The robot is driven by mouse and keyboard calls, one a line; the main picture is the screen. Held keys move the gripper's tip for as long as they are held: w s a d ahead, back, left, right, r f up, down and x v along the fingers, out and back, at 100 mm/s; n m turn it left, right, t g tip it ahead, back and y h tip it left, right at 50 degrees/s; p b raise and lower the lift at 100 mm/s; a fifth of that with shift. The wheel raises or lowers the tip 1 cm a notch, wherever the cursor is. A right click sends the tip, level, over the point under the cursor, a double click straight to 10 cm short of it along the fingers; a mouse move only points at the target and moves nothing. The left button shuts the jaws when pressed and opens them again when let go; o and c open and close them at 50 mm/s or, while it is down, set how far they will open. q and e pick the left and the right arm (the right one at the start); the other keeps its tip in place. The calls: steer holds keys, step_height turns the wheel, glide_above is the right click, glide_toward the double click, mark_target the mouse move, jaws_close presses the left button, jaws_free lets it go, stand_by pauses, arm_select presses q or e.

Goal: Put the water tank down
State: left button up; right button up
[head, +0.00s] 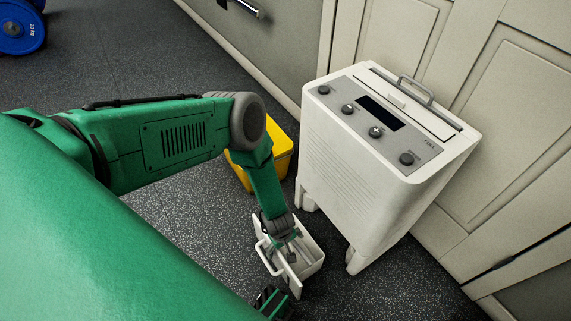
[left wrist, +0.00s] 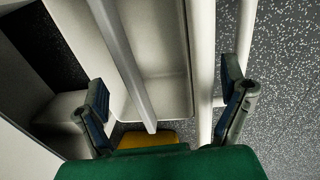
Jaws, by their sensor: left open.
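The water tank (head: 312,262) is a white open-topped box with a bar handle on its left side, low in front of the dehumidifier. It appears to be on the floor, though its underside is hidden. My left gripper (head: 282,240) reaches down at the tank's handle side. In the left wrist view the left gripper's fingers (left wrist: 168,108) are spread apart, with the tank's pale wall (left wrist: 204,60) between them. A dark gripper-like part (head: 272,302) at the bottom edge of the head view may be my right gripper; its fingers are unclear.
The white dehumidifier (head: 345,170) stands on feet right of the tank, against panelled cabinets (head: 510,110). A yellow bin (head: 284,152) is behind my left arm. A blue dumbbell (head: 20,28) lies far left. Speckled floor (head: 400,285) is clear at the bottom right.

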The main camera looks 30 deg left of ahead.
arm_select(q)
step_height(320, 180, up, 10)
steer(key=p, duration=0.5)
steer(key=s+a+r+m, duration=0.2)
steer(key=s+r+m, duration=0.5)
steer(key=r, duration=0.4)
steer(key=s+a+r+m, duration=0.2)
steer(key=s+r+m, duration=0.5)
steer(key=s+r, duration=0.2)
step_height(320, 180, up, 2)
steer(key=shift+s+a+r+g, duration=0.15)
steer(key=shift+s+a+g, duration=0.15)
steer(key=shift+s, duration=0.1)
